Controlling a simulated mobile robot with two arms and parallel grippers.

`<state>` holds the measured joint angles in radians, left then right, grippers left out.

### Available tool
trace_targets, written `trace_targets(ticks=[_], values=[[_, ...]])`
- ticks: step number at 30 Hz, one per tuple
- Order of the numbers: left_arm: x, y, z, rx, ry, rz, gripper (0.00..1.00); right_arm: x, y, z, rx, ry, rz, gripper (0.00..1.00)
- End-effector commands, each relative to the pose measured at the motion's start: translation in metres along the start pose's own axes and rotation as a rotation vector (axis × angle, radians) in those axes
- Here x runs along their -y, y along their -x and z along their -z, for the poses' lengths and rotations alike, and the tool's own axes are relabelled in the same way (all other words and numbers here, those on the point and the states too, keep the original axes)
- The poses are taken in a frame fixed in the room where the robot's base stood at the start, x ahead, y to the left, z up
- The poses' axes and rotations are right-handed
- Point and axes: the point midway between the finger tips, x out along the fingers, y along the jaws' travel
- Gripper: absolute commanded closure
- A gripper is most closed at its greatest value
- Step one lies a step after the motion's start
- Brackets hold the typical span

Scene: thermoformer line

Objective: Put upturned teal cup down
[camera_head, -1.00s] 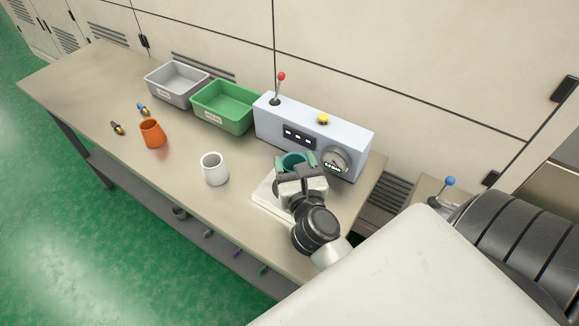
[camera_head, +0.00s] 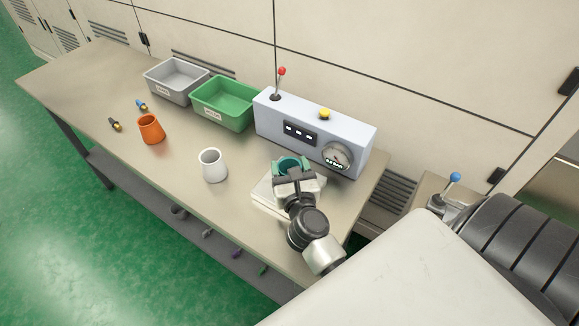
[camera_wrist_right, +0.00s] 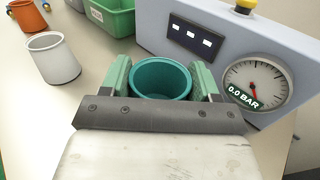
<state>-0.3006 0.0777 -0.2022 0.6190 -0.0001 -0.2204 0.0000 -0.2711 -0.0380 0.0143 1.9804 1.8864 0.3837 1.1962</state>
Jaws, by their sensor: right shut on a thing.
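The teal cup (camera_head: 290,163) is between the fingers of my right gripper (camera_head: 293,167), over or on a white square plate (camera_head: 264,198) near the table's front right. In the right wrist view the cup (camera_wrist_right: 162,82) shows a round open mouth facing up toward the camera. The green fingers of the right gripper (camera_wrist_right: 163,84) stand on either side of it, shut on it. The cup's lower part is hidden by the gripper, so I cannot tell whether it touches the plate. My left gripper is not in view.
A grey control box (camera_head: 312,132) with a gauge and red-knobbed lever stands just behind the cup. A white cup (camera_head: 213,166) and an orange cup (camera_head: 151,130) stand to the left. Green (camera_head: 222,106) and grey (camera_head: 177,82) bins are at the back. The table's front middle is clear.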

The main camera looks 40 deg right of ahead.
Motion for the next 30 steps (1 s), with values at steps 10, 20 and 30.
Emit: trace_targets(ticks=[10, 20, 30], values=[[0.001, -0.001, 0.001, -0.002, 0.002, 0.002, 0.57, 0.000, 0.000, 0.001, -0.001, 0.000, 0.000, 0.13], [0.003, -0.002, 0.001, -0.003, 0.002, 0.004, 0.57, 0.000, 0.017, 0.000, -0.004, -0.002, 0.000, 0.13], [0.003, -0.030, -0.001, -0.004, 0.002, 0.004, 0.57, 0.000, 0.090, 0.002, -0.003, -0.001, 0.001, 0.13]])
